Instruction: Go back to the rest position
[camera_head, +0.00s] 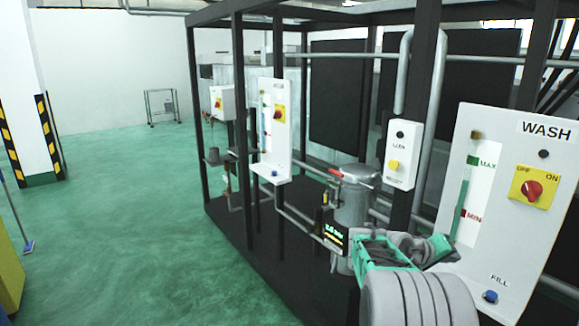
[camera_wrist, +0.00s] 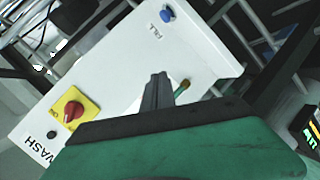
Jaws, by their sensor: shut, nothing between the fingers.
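My gripper (camera_wrist: 157,82) shows in the wrist view, its two dark fingers together with nothing between them. It points at the white WASH panel (camera_wrist: 112,72), which looks tilted in that view. The fingertips appear in front of the panel near its sight tube (camera_wrist: 183,88); I cannot tell the gap. In the head view my folded arm is at the bottom right, in front of the WASH panel (camera_head: 492,256). The fingers cannot be made out there.
The panel has a red knob (camera_head: 533,190) on a yellow plate and a blue FILL button (camera_head: 491,296). A metal filter housing (camera_head: 352,205) with a red handle stands left of it. Black frame posts (camera_head: 278,120) rise behind.

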